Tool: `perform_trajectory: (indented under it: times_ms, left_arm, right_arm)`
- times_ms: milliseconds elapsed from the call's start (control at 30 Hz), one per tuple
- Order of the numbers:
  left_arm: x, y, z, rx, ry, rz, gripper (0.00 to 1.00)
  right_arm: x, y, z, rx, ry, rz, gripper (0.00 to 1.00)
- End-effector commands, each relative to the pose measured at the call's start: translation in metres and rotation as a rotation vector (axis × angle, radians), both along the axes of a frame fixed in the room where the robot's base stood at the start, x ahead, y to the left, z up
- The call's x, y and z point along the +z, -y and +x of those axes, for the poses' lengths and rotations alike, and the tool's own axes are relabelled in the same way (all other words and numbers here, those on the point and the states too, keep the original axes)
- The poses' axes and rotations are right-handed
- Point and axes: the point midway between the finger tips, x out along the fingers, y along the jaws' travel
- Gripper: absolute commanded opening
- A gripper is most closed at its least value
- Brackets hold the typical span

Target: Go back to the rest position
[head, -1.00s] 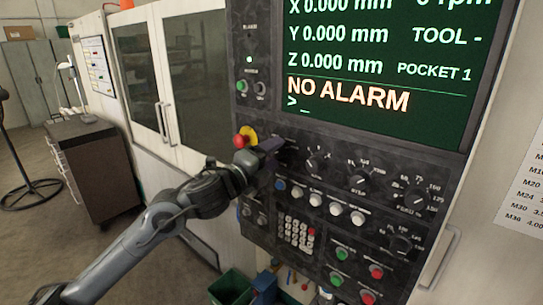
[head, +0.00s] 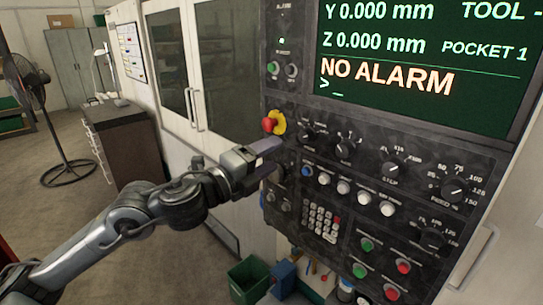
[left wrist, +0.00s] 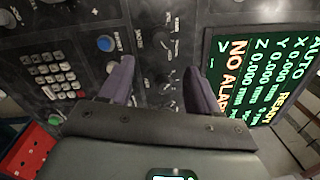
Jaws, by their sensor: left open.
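My left gripper (head: 268,158) is in front of the left side of the machine's control panel (head: 440,165), just below the red emergency stop button (head: 269,124) with its yellow collar. In the left wrist view the two dark fingers of this gripper (left wrist: 160,85) stand apart with nothing between them. The panel's knobs show beyond and between them. From these views I cannot tell the exact gap between the fingertips and the panel. My right gripper does not show in either view.
The panel screen (head: 420,60) reads NO ALARM. A green bin (head: 249,281) stands below the panel. A dark cabinet (head: 128,150) and a black fan (head: 40,110) stand at left, with open floor around them. The machine doors (head: 200,60) are behind my arm.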

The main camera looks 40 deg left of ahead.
Motion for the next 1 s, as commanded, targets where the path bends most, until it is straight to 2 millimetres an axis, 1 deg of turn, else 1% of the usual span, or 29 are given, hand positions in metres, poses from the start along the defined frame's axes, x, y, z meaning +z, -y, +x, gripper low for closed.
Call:
perform_trajectory:
  times_ms: [367,467,533,567,667,700,767,800,867,900,967,1000]
  left_arm:
    - [-0.002,0.000,0.001,0.000,-0.004,0.001,0.62]
    - [-0.017,0.000,0.003,-0.001,-0.030,-0.001,0.62]
    - [-0.037,0.004,0.005,-0.008,-0.066,-0.012,0.62]
    - [-0.049,0.007,0.007,-0.014,-0.088,-0.021,0.62]
    - [-0.100,0.021,0.009,-0.043,-0.174,-0.068,0.62]
    - [-0.124,0.030,0.008,-0.059,-0.215,-0.095,0.62]
    - [-0.163,0.046,0.003,-0.086,-0.281,-0.144,0.62]
    - [-0.190,0.058,-0.003,-0.104,-0.327,-0.187,0.62]
    - [-0.230,0.078,-0.016,-0.124,-0.396,-0.263,0.62]
    - [-0.255,0.089,-0.026,-0.124,-0.441,-0.320,0.62]
    - [-0.291,0.104,-0.043,-0.111,-0.510,-0.413,0.62]
    - [-0.312,0.113,-0.056,-0.091,-0.554,-0.477,0.62]
  right_arm:
    - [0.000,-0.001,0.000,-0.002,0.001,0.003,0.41]
    - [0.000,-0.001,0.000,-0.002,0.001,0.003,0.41]
    - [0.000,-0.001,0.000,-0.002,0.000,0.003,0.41]
    - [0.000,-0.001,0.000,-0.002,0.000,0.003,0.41]
    - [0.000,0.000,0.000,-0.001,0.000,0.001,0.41]
    - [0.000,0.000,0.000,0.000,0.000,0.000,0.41]
    - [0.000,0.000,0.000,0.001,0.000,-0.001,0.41]
    - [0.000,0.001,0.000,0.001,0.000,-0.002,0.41]
    - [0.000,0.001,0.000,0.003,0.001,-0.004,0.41]
    - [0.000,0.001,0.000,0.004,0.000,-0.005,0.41]
    - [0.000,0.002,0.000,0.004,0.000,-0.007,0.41]
    - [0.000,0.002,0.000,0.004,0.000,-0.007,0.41]
